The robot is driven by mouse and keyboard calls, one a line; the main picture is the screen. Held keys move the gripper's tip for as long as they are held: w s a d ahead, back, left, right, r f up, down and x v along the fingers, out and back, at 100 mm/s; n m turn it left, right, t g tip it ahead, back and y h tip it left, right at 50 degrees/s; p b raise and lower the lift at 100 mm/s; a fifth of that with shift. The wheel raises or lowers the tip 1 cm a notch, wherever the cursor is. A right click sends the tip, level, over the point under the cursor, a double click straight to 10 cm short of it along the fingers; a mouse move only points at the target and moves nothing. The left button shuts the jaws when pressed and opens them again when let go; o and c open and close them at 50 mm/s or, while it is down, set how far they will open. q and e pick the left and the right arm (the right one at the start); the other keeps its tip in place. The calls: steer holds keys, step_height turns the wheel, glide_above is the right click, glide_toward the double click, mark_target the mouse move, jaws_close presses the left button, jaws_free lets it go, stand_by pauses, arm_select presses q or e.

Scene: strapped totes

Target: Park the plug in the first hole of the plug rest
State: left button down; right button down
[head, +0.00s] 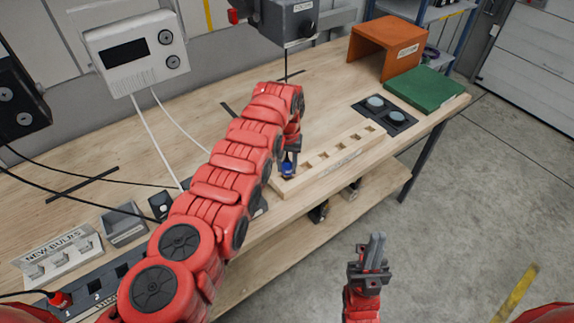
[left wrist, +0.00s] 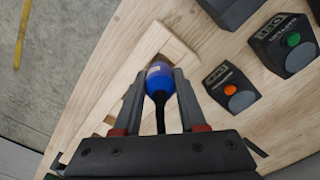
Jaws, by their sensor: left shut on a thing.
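The plug (head: 287,170) is blue, and my left gripper (head: 289,160) is shut on it. The left wrist view shows the blue plug (left wrist: 160,76) between the two fingertips (left wrist: 160,85), with a black cable running back from it. The plug rest (head: 333,160) is a long pale wooden block with a row of several square holes. The plug is at the rest's left end in the head view. Plug and fingers cover part of that end; I cannot tell whether the tip is inside a hole. My right gripper (head: 374,255) is empty, its fingers together, in front of the bench.
Behind the rest's right end lie a dark plate with two round pads (head: 385,110), a green board (head: 425,89) and an orange stand (head: 386,48). The left wrist view shows dark boxes with a green button (left wrist: 287,45) and an orange button (left wrist: 231,92) nearby.

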arm_select(q)
steer(key=shift+f+b, duration=0.85)
steer(key=shift+f, duration=0.1)
steer(key=shift+c, duration=1.9)
jaws_free()
step_height(320, 180, up, 12)
steer(key=b, duration=0.3)
steer(key=shift+f+b, duration=0.2)
steer(key=shift+b, duration=0.15)
step_height(320, 180, up, 6)
steer(key=p, duration=0.5)
steer(key=shift+p, duration=0.35)
steer(key=shift+f, duration=0.15)
